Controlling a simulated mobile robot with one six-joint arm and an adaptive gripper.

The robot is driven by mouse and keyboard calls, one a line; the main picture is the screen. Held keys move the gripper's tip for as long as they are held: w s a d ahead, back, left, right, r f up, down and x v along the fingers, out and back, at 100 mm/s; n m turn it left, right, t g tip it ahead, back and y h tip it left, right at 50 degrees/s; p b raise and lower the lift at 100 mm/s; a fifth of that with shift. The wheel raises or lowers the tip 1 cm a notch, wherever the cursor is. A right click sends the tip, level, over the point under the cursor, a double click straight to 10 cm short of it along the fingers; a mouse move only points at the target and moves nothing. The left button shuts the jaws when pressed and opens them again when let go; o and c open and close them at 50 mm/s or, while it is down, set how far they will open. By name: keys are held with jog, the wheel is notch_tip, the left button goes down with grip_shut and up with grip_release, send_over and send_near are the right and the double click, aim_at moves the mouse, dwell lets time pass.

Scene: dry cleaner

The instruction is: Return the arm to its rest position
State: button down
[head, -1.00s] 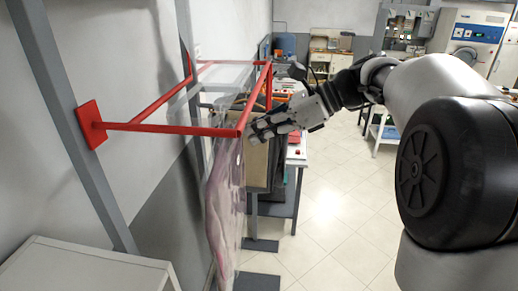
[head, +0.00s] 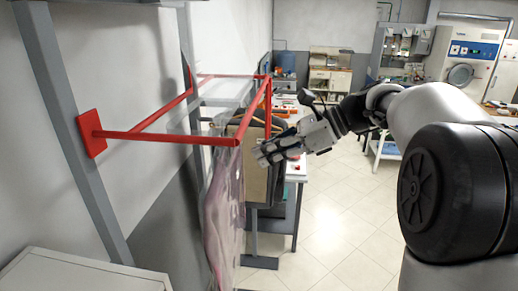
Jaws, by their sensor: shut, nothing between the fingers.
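My gripper (head: 264,153) is at the middle of the head view, at the end of my arm, which reaches in from the right. It is shut and holds nothing. It is just right of the front corner of a red rail (head: 180,138) fixed to grey posts. A clear garment bag with a pinkish item inside (head: 223,215) hangs below the rail, to the left of and below my gripper. How the bag hangs at its top is hard to make out.
A grey post (head: 75,125) stands at the left, with a white cabinet top (head: 75,275) below it. Behind my gripper are a worktable (head: 296,170) and a brown board-like thing (head: 257,165). A washing machine (head: 462,75) stands at the back right. The tiled floor (head: 335,215) in the middle is clear.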

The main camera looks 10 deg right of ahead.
jog(key=v, duration=0.8)
jog(key=s+a+f+n+h+b, duration=0.35)
jog(key=s+f+b, duration=0.35)
jog(key=f, duration=0.4)
jog(key=s+a+f+n+h+b, duration=0.2)
jog(key=s+a+f+n+b, duration=0.3)
jog(key=f+b, duration=0.5)
jog(key=s+d+f+n+h+b, duration=0.1)
jog(key=s+f+n+b, duration=0.3)
jog(key=f, duration=0.5)
jog(key=s+d+f+n+h+b, duration=0.2)
jog(key=s+f+n+b, duration=0.2)
jog(key=f, duration=0.6)
jog(key=s+d+f+n+t+h+b, duration=0.1)
jog(key=s+f+n+b, duration=0.4)
jog(key=f, duration=0.5)
jog(key=shift+s+d+h+b, duration=0.35)
jog(key=shift+s+h+b, duration=0.35)
jog(key=shift+s+h, duration=0.2)
